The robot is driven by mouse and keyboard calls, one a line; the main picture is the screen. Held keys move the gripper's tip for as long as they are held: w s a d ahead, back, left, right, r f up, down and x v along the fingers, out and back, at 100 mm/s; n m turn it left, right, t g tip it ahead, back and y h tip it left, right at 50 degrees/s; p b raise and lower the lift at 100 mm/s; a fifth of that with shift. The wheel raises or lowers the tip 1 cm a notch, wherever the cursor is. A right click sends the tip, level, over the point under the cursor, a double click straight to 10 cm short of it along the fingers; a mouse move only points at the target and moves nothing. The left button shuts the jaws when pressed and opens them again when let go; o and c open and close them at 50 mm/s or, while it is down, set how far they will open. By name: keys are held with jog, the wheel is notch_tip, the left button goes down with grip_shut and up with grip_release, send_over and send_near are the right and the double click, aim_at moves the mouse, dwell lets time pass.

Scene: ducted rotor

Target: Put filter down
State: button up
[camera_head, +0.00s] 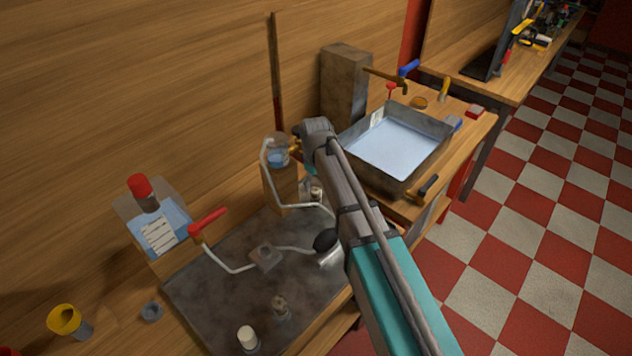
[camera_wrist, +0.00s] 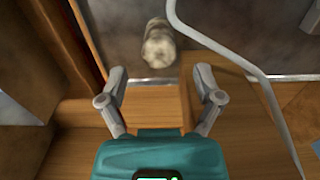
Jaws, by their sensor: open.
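My gripper (camera_wrist: 160,75) is open in the wrist view, its two fingers spread with nothing between their tips. A pale, short cylinder (camera_wrist: 158,46), likely the filter, is on the dark grey plate (camera_wrist: 118,38) just beyond the fingertips, apart from both fingers. In the head view my arm hides most of the gripper. A small pale-topped piece (camera_head: 316,193) shows beside the arm near the wooden block (camera_head: 283,187); I cannot tell for certain that it is the same cylinder.
A pale bent tube (camera_wrist: 225,52) runs close to the right finger. The head view shows a water-filled metal tray (camera_head: 407,185) to the right, and a blue-liquid container (camera_head: 170,215) and red-handled valve (camera_head: 208,220) to the left. Bare wood lies below the fingers.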

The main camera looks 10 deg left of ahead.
aim_at(316, 189)
notch_tip(316, 189, up, 7)
jog(key=p, duration=0.6)
dwell(0.9)
jog(key=s+d+m, duration=0.4)
jog(key=d, duration=0.7)
jog(key=s+d+m, duration=0.4)
jog(key=s+d, duration=0.1)
jog(key=d, duration=0.6)
jog(key=s+d+m, duration=0.4)
jog(key=d, duration=0.6)
jog(key=shift+s+d, duration=0.35)
jog(key=shift+d, duration=0.05)
